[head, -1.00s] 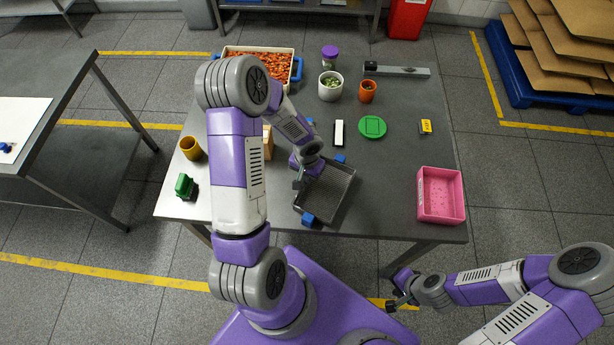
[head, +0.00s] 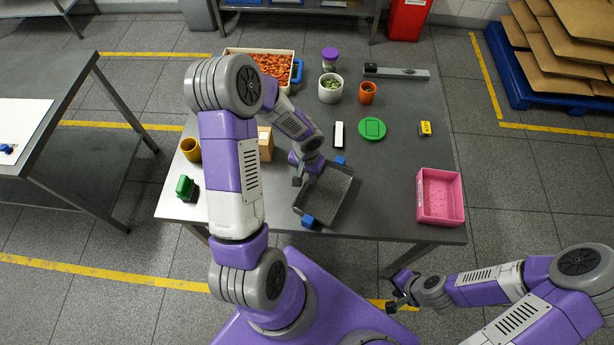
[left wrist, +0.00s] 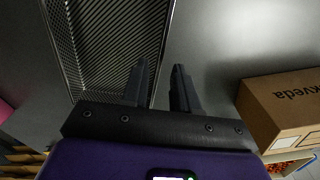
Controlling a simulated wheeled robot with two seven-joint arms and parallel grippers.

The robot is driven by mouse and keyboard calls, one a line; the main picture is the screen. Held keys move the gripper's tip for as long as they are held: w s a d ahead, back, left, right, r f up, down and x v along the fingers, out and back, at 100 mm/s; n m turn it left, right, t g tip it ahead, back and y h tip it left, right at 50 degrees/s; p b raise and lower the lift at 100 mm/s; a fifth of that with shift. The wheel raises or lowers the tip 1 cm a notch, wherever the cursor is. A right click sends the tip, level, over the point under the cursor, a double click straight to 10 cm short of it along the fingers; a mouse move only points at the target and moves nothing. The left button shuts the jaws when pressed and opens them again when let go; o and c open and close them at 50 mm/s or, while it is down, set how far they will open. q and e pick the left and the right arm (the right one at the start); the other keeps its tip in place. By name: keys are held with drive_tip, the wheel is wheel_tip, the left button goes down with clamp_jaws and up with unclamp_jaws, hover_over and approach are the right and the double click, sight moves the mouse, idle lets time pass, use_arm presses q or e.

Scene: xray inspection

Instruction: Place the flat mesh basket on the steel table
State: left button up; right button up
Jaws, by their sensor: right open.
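The flat dark mesh basket (head: 326,193) with blue end handles appears to rest on the steel table (head: 385,205), near its front edge. It lies slightly turned in the head view. My left gripper (head: 298,176) is at the basket's left long side. In the left wrist view, the gripper (left wrist: 159,68) has its fingers apart, one over the mesh basket (left wrist: 105,45) and one outside its rim. The rim runs between them, with visible gaps. My right gripper (head: 397,300) is open and empty, below the table's front edge.
A pink bin (head: 440,197) stands right of the basket. A white block (head: 338,134) and green disc (head: 372,128) lie behind. Table between basket and pink bin is clear.

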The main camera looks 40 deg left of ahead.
use_arm(q)
wheel_tip(320, 180, up, 9)
drive_tip(key=p, duration=0.1)
use_arm(e)
drive_tip(key=shift+r, duration=0.7)
